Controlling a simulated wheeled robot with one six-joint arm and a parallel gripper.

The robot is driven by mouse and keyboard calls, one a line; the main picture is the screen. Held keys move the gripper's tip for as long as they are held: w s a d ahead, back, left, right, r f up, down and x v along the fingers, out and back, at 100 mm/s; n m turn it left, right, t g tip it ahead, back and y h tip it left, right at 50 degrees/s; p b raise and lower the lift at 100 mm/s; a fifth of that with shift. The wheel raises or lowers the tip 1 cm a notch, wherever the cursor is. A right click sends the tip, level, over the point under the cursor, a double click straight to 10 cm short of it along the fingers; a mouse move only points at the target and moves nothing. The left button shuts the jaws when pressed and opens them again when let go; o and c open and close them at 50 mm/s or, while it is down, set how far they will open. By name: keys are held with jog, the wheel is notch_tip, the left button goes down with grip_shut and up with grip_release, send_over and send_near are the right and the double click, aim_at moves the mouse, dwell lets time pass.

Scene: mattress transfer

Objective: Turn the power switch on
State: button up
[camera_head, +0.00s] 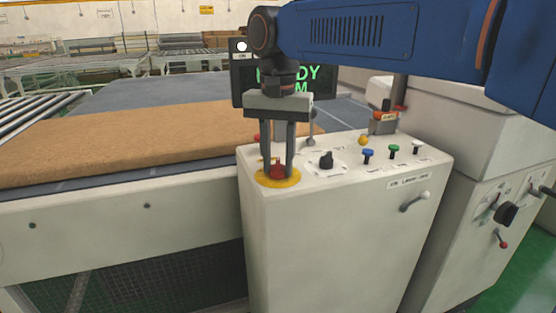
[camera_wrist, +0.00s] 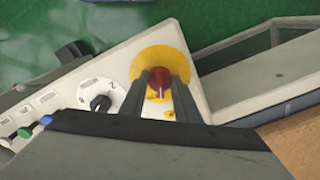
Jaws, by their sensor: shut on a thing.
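A red rotary knob (camera_head: 278,171) sits on a round yellow plate (camera_head: 292,181) at the near left corner of the white control console's top. In the wrist view the red knob (camera_wrist: 159,78) shows with a light mark on it, inside the yellow plate (camera_wrist: 158,55). My gripper (camera_head: 277,169) points straight down over the plate. Its two dark fingers stand on either side of the red knob and are shut on it. The fingers hide part of the knob. Its exact turn angle is hard to read.
A black selector knob (camera_head: 326,160) is just right of my gripper. Blue (camera_head: 368,155), green (camera_head: 394,150) and white (camera_head: 416,146) buttons lie farther right. A dark display (camera_head: 240,85) with green text stands behind. A brown mattress (camera_head: 130,140) lies on the conveyor at left.

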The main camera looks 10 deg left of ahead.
aim_at(278, 161)
jog(key=m, duration=0.4)
jog(key=shift+m, duration=0.4)
dwell(0.4)
jog(key=o, duration=1)
jog(key=shift+o, duration=0.2)
jog(key=shift+r, duration=0.1)
notch_tip(278, 161, up, 17)
jog(key=shift+r, duration=0.15)
